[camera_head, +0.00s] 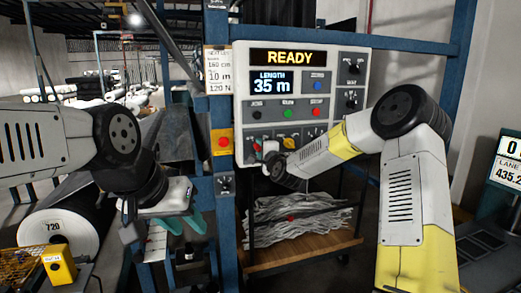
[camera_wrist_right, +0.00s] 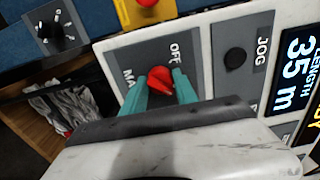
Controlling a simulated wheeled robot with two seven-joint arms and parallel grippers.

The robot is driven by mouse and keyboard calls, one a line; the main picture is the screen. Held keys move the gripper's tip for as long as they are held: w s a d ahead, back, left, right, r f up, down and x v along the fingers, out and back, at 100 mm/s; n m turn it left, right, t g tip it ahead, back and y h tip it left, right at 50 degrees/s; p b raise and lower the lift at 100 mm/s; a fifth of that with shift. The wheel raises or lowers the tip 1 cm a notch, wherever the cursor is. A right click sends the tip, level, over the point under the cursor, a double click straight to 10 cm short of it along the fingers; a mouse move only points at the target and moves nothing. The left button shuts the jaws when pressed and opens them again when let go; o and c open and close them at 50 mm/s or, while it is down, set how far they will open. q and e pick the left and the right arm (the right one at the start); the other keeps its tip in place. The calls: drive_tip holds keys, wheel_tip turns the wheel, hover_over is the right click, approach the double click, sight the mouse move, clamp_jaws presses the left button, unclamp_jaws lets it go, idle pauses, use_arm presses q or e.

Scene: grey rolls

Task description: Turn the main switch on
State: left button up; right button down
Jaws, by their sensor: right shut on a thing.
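The main switch is a red knob (camera_wrist_right: 159,80) on a dark plate at the panel's lower corner, with OFF and a partly hidden MA... label beside it in the right wrist view. My right gripper (camera_wrist_right: 160,88) has its teal fingers closed on the two sides of this knob. In the head view, my right gripper (camera_head: 260,150) reaches the lower left of the white control panel (camera_head: 243,98) and mostly hides the switch. The panel display reads READY and LENGTH 35 m. My left gripper (camera_head: 186,222) is open and empty, left of and below the panel.
A red emergency button on a yellow box (camera_head: 223,142) sits on the blue post left of the panel. A black rotary knob (camera_head: 225,184) is below it. A wooden cart (camera_head: 300,255) with grey strips stands under the panel. A large roll (camera_head: 50,235) lies at the left.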

drive_tip(key=c, duration=0.9)
unclamp_jaws()
drive_tip(key=shift+c, duration=0.2)
drive_tip(key=v, duration=0.7)
drive_tip(key=shift+s+d, duration=0.15)
drive_tip(key=shift+s, duration=0.2)
